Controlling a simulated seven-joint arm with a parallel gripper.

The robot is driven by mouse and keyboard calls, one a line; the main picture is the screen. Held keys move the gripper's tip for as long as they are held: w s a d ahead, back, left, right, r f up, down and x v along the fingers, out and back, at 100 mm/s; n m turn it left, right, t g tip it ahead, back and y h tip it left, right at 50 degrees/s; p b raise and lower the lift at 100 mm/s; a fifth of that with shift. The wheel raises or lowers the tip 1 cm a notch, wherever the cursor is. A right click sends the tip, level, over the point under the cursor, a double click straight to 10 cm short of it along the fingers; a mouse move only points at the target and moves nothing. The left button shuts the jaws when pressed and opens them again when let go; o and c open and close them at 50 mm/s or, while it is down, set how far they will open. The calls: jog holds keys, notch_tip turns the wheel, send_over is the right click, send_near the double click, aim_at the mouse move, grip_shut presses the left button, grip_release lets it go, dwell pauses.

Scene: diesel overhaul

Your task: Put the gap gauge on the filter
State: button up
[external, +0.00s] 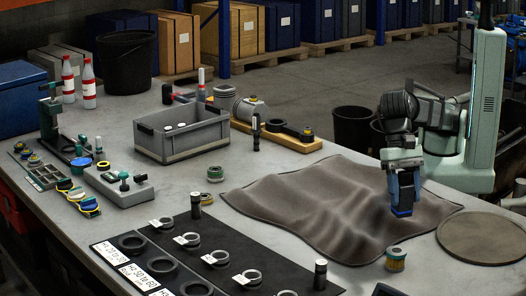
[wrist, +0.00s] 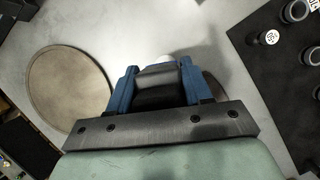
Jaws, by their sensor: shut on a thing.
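My gripper (external: 402,212) points down above the front right of the bench, near the edge of the brown cloth. In the wrist view, its blue fingers (wrist: 155,82) are shut on a dark, smooth thing, which I take to be the gap gauge (wrist: 155,90). Its full shape is hidden by the fingers. A similar can (external: 215,173) stands left of the cloth. A pale patch beyond the fingers is unclear.
The rumpled brown cloth (external: 300,195) covers the bench's middle right. A flat round disc (external: 484,236) lies at right and shows in the wrist view (wrist: 68,92). The dark mat (external: 225,240) bears rings and small cylinders. A grey crate (external: 181,144) stands farther back.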

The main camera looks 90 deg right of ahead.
jog(key=shift+s+a+r, duration=0.1)
jog(key=shift+a, duration=0.15)
jog(key=shift+d+n, duration=0.2)
jog(key=shift+n, duration=0.2)
jog(key=shift+f, duration=0.3)
send_over(398, 251)
jog(key=shift+a+f, duration=0.1)
jog(key=shift+f, duration=4.65)
jog(key=shift+f, duration=0.15)
jog(key=o, duration=1.3)
jog(key=v, duration=1.2)
jog(key=shift+a, duration=0.1)
